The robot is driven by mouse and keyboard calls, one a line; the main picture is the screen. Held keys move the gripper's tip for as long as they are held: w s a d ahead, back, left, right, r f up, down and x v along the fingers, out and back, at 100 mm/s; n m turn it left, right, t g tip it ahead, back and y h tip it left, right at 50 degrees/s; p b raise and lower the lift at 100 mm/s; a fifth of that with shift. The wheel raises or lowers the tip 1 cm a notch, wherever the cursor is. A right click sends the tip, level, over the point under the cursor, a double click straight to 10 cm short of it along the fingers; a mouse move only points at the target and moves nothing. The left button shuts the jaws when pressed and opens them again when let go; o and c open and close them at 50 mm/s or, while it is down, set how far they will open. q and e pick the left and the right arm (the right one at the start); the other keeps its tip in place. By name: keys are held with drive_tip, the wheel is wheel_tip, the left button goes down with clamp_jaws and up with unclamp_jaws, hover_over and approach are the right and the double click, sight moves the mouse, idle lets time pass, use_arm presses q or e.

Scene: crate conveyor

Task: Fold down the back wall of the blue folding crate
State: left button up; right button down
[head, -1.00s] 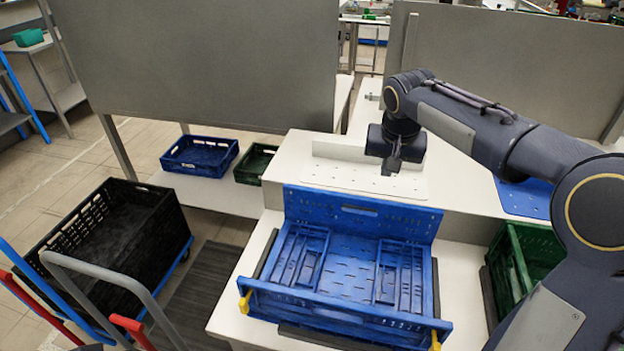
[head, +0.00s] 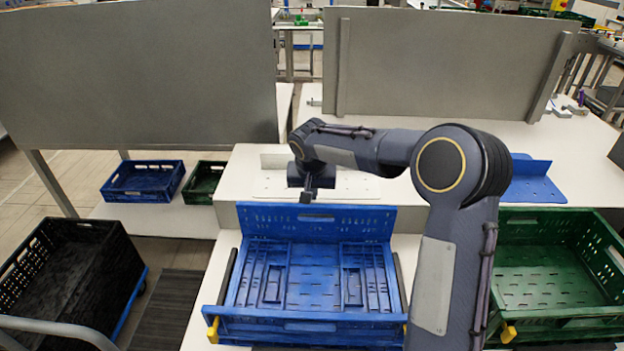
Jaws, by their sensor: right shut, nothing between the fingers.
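The blue folding crate (head: 305,330) stands on the white work surface in front of me. Its back wall (head: 330,222) is upright. My left gripper is out of view.
A green crate (head: 560,312) stands to the right of the blue one. A black crate (head: 70,270) on a cart is at the left. Small blue (head: 142,182) and green (head: 203,182) crates sit on a low shelf. Grey panels (head: 140,75) stand behind.

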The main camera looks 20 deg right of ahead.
drive_tip(key=shift+s+a, duration=0.35)
drive_tip(key=shift+s, duration=0.4)
drive_tip(key=s+a+f+t+h+b, duration=0.2)
drive_tip(key=s+t+b, duration=0.2)
drive_tip(key=b, duration=1.3)
drive_tip(key=s+a+f+t+h+b, duration=0.2)
drive_tip(key=s+t+b, duration=0.2)
drive_tip(key=b, duration=1.4)
drive_tip(key=shift+s+a, duration=0.4)
drive_tip(key=shift+s, duration=0.45)
drive_tip(key=s+a+r+p, duration=0.3)
drive_tip(key=s+r, duration=0.3)
drive_tip(key=s+a+r+p, duration=0.3)
drive_tip(key=s+r, duration=0.3)
drive_tip(key=r, duration=0.1)
drive_tip(key=shift+s+p, duration=0.35)
drive_tip(key=shift+s, duration=0.05)
